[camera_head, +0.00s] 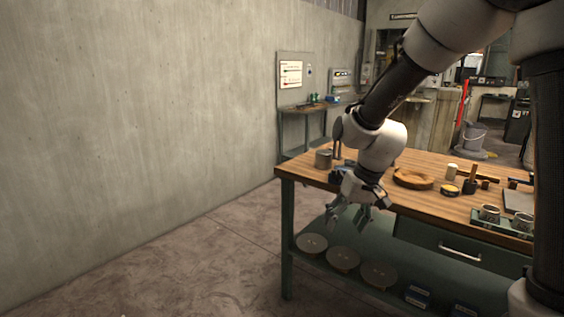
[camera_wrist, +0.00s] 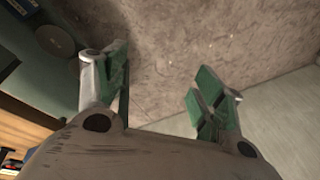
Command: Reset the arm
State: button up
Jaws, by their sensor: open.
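My arm reaches down from the upper right in the head view. My gripper (camera_head: 349,219) hangs in front of the workbench's front left edge, pointing down. In the wrist view my gripper (camera_wrist: 158,92) is open, with its green-padded fingers apart and nothing between them. Bare floor shows beyond the fingertips.
The wooden-topped workbench (camera_head: 440,208) holds a brown bowl (camera_head: 413,178), a metal can (camera_head: 323,158) and several small containers. Its lower shelf holds round discs (camera_head: 343,259). The floor (camera_head: 190,265) left of the bench is clear, up to the grey wall (camera_head: 130,120).

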jog(key=s+d+r+m+t+h, duration=0.1)
jog(key=s+d+r, duration=0.6)
jog(key=s+d, duration=0.3)
jog(key=s+d+r+m+t+h, duration=0.1)
jog(key=s+d+r, duration=0.6)
jog(key=s+d, duration=0.3)
jog(key=shift+s+r+t+h, duration=0.2)
jog(key=shift+s+t+h, duration=0.15)
jog(key=shift+s, duration=0.4)
jog(key=shift+c, duration=0.4)
